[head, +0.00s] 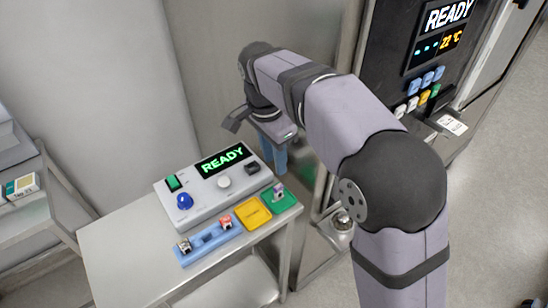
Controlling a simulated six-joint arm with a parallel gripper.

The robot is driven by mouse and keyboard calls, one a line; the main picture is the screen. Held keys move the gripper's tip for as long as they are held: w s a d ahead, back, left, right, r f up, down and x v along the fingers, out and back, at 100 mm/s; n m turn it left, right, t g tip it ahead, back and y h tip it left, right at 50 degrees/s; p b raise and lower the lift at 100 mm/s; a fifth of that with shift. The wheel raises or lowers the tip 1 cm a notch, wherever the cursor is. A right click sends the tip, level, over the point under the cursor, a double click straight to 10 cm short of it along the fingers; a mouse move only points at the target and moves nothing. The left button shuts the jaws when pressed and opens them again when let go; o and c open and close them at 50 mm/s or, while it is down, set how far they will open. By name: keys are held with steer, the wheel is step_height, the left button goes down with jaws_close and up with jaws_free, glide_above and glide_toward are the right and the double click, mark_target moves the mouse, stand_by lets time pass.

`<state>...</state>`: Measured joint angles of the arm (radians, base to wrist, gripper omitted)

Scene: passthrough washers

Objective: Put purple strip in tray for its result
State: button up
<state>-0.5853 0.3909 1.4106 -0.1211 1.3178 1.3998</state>
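A small pale piece with a purplish-grey top (279,191), which looks like the purple strip, sits on the green tray (291,204) at the right end of the bench. A yellow tray (253,213) lies just left of the green one. A blue rack (207,243) holds a small pale-and-dark piece (185,246) and a red-topped piece (226,223). The grey tester (207,188) behind them shows a green READY display (222,158). My gripper (262,140) is above and behind the tester's right end, apart from the trays. Its fingers are partly hidden, and I see nothing clearly held.
The bench (130,235) has bare surface at its left. A side cart (25,215) with a small box (22,187) stands at far left. A tall dark machine (420,80) with its own READY display stands at right. A wall is close behind my gripper.

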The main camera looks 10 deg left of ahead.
steer(key=s+d+f+n, duration=0.2)
steer(key=d+f, duration=0.1)
steer(key=d, duration=0.4)
steer(key=s+d+f+n, duration=0.2)
steer(key=s+d+f, duration=0.1)
steer(key=d, duration=0.3)
steer(key=s+d+f+n+g+y, duration=0.1)
steer(key=s+d+f+n, duration=0.4)
steer(key=s, duration=0.7)
steer(key=d+f, duration=0.2)
steer(key=d, duration=0.2)
steer(key=shift+s+d+f, duration=0.2)
steer(key=shift+s+d, duration=0.05)
steer(key=shift+d, duration=0.15)
